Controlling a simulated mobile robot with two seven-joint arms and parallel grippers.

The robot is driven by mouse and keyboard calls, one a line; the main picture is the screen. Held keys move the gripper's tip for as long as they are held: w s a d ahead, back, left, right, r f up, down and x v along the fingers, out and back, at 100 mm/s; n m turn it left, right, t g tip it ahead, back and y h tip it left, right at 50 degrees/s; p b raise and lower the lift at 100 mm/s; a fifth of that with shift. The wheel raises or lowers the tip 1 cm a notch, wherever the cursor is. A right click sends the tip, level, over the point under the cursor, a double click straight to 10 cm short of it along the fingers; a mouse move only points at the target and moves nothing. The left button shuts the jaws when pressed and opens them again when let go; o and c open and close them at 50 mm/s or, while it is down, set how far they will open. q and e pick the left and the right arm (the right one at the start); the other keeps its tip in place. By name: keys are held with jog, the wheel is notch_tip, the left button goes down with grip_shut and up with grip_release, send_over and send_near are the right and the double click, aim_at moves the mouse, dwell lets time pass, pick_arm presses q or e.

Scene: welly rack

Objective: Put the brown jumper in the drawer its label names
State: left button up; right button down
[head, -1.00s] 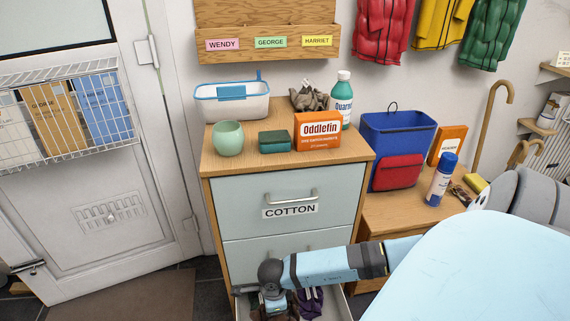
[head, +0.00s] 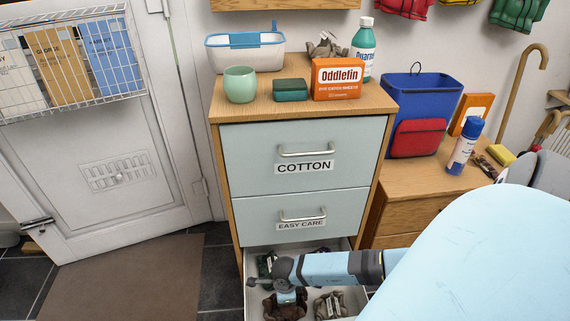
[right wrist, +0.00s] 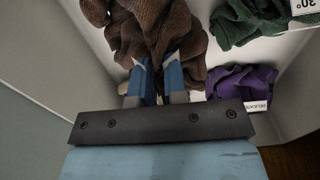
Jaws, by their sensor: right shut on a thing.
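The brown jumper (head: 284,310) is in the open bottom drawer (head: 249,305), bunched under my right gripper (head: 288,297). In the right wrist view the fingers of my right gripper (right wrist: 158,66) are shut on the brown jumper (right wrist: 155,25), whose cloth bulges around them. The jumper's label cannot be seen. The drawer above reads EASY CARE (head: 302,225) and the top one reads COTTON (head: 303,167); both are shut. The open drawer's front and label are out of view. My left gripper is not in view.
A green garment (right wrist: 255,20) and a purple garment (right wrist: 240,85) with a DELICATE tag lie in the open drawer. A grey-brown garment (head: 328,305) lies there too. The cabinet top holds a tub, cup, box and bottle. A bench (head: 405,205) adjoins the cabinet.

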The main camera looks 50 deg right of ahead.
notch_tip(320, 180, down, 3)
jog(key=shift+f+b, duration=0.1)
jog(key=shift+b, duration=0.5)
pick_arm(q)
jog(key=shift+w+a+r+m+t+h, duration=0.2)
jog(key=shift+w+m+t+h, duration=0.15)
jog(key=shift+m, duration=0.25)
pick_arm(e)
jog(key=c, duration=1.2)
grip_release()
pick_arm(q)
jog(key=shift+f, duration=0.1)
pick_arm(e)
jog(key=shift+o, duration=0.2)
